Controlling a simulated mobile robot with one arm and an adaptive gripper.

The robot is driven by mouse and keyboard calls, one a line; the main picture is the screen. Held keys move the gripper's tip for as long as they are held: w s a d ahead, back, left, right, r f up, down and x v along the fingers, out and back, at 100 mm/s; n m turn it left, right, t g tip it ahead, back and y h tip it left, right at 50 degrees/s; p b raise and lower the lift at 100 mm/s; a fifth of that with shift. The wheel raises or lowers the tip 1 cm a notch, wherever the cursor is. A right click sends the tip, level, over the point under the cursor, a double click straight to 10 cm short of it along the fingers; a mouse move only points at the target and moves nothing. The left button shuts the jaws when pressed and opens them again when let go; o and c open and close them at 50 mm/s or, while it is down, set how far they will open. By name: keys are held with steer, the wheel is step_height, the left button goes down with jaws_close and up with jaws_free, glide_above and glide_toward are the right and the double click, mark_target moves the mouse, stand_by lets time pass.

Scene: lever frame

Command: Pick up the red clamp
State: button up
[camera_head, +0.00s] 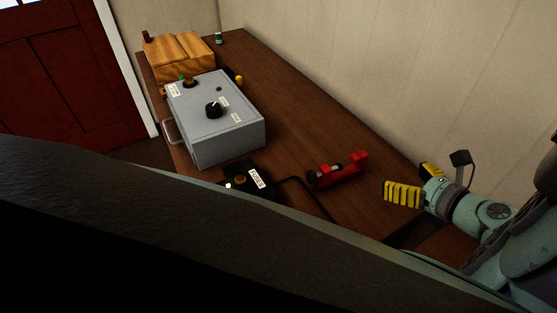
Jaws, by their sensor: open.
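The red clamp (340,173) lies on the brown wooden table (300,120), right of the grey box. It has a red body with a dark and silvery middle part. My gripper (416,182), with yellow ribbed fingers, is at the right, apart from the clamp and to its right. Its fingers are spread and nothing shows between them. The height of the gripper over the table is hard to tell.
A grey box (215,135) with a black knob and a side handle stands left of the clamp. A small black device (262,190) with a cable lies in front of it. A wooden box (180,55) stands at the back. A wall (380,60) runs along the table's right side.

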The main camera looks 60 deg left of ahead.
glide_toward(360, 155)
steer(key=x, duration=0.5)
steer(key=shift+s+a, duration=0.1)
steer(key=shift+s, duration=0.1)
steer(key=shift+x, duration=2.6)
steer(key=shift+w+f, duration=0.15)
steer(key=c, duration=1.4)
